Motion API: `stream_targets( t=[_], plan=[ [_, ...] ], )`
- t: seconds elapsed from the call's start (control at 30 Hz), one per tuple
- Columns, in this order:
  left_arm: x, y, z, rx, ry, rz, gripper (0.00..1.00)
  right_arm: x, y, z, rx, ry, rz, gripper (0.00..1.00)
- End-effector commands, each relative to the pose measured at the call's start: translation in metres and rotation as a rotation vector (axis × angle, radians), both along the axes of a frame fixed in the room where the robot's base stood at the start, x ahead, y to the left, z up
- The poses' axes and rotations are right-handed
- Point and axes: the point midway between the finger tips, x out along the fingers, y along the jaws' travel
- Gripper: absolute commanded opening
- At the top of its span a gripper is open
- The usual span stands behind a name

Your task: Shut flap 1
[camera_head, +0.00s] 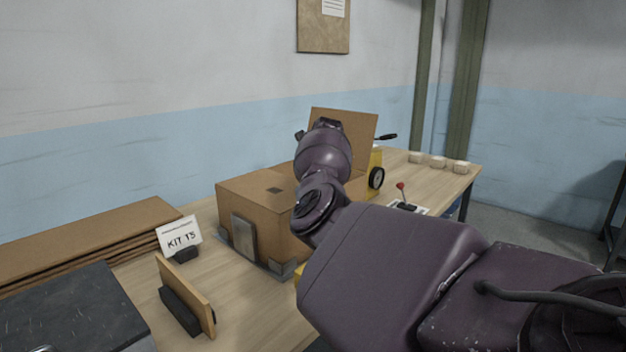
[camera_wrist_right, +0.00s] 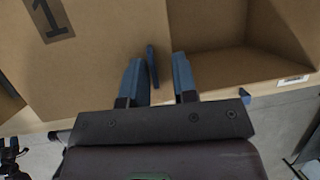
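The cardboard box (camera_head: 240,200) stands on the table. Flap 1, the panel marked "1" (camera_wrist_right: 95,70), shows at left in the right wrist view and looks flat over the box top. To its right the box is open, with its inside (camera_wrist_right: 215,70) visible. Another flap (camera_head: 355,128) stands upright at the box's far right in the head view. My right gripper (camera_wrist_right: 159,72) is over the flap's edge, its two blue fingers apart. A narrow dark blue piece shows between them; I cannot tell what it is. My left gripper is not in view.
A yellow tool with a black wheel (camera_head: 376,177) stands right of the box. A red-knobbed lever (camera_head: 401,187) and several pale round pieces (camera_head: 438,162) are further right. The KIT T5 sign (camera_head: 179,236), a wooden plate (camera_head: 184,290) and stacked cardboard (camera_head: 90,238) are at left.

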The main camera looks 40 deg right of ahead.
Motion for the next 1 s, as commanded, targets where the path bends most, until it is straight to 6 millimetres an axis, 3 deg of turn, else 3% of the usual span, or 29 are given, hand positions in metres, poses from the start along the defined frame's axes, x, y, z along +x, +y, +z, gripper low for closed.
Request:
stream_targets(
  t=[0.17, 0.33, 0.7, 1.0],
  plan=[
    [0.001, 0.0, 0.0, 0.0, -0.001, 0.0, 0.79, 0.001, 0.004, -0.005, 0.007, 0.009, 0.006, 0.31],
    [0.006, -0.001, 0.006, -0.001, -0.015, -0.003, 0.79, -0.002, 0.005, 0.004, 0.008, 0.007, 0.006, 0.31],
    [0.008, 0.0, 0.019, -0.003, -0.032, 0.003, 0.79, -0.028, 0.007, 0.067, 0.002, -0.002, 0.001, 0.31],
    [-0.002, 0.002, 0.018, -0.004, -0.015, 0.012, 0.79, -0.042, 0.009, 0.096, 0.002, 0.001, 0.001, 0.31]
  ],
)
